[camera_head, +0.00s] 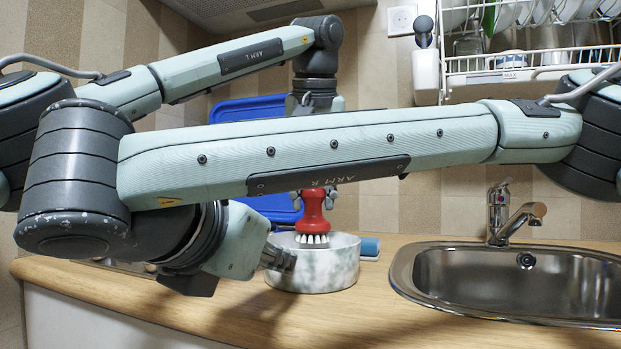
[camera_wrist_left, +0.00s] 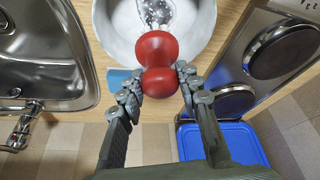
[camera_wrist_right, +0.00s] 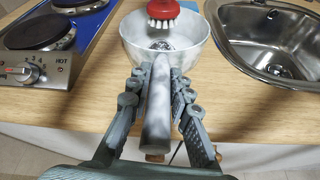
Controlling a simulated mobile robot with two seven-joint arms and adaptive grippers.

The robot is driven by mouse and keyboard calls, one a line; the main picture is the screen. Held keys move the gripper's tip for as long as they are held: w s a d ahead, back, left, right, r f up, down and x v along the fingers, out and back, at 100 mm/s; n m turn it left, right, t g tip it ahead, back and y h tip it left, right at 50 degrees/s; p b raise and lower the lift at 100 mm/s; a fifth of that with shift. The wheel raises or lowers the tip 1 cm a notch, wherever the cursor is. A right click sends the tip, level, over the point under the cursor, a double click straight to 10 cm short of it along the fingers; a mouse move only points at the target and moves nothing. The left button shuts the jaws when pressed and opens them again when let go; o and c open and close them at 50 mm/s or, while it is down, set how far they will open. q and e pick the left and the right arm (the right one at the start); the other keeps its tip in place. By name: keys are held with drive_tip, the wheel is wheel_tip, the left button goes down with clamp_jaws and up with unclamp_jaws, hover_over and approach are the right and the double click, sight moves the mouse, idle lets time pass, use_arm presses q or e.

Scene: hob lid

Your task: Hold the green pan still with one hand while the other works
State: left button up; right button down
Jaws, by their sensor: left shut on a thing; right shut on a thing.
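The pan (camera_head: 318,272) is pale with grey-green marbling and stands on the counter. My right gripper (camera_wrist_right: 160,82) is shut on the pan's handle (camera_wrist_right: 158,118), which points toward it in the right wrist view. A red scrubbing brush (camera_head: 313,212) with white bristles is upright over the pan. My left gripper (camera_wrist_left: 158,84) is shut on the brush's knob from above. The bristles reach down inside the pan rim in the head view; I cannot tell whether they touch the bottom. A shiny patch (camera_wrist_left: 158,10) shows inside the pan.
A steel sink (camera_head: 510,285) with a tap (camera_head: 505,212) is right of the pan. A blue sponge (camera_head: 370,246) lies behind it. A hob (camera_wrist_right: 45,32) stands left, with a blue lid (camera_head: 248,109). A dish rack (camera_head: 540,65) hangs above. My right arm crosses the head view.

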sight(313, 211)
use_arm(q)
wheel_tip(313, 211, down, 5)
drive_tip(key=shift+f, duration=0.1)
drive_tip(key=shift+s+a, duration=0.25)
drive_tip(key=shift+s, duration=0.65)
drive_tip(key=shift+s+a, duration=0.25)
drive_tip(key=shift+s, duration=0.65)
drive_tip(key=shift+c, duration=0.5)
drive_tip(key=w, duration=0.1)
drive_tip(key=w+d, duration=0.1)
drive_tip(key=w, duration=0.1)
drive_tip(key=shift+w, duration=0.15)
drive_tip(key=shift+w+r, duration=0.2)
drive_tip(key=shift+w, duration=0.05)
drive_tip(key=shift+s+r, duration=0.1)
drive_tip(key=shift+r, duration=3.75)
drive_tip(key=shift+f, duration=0.15)
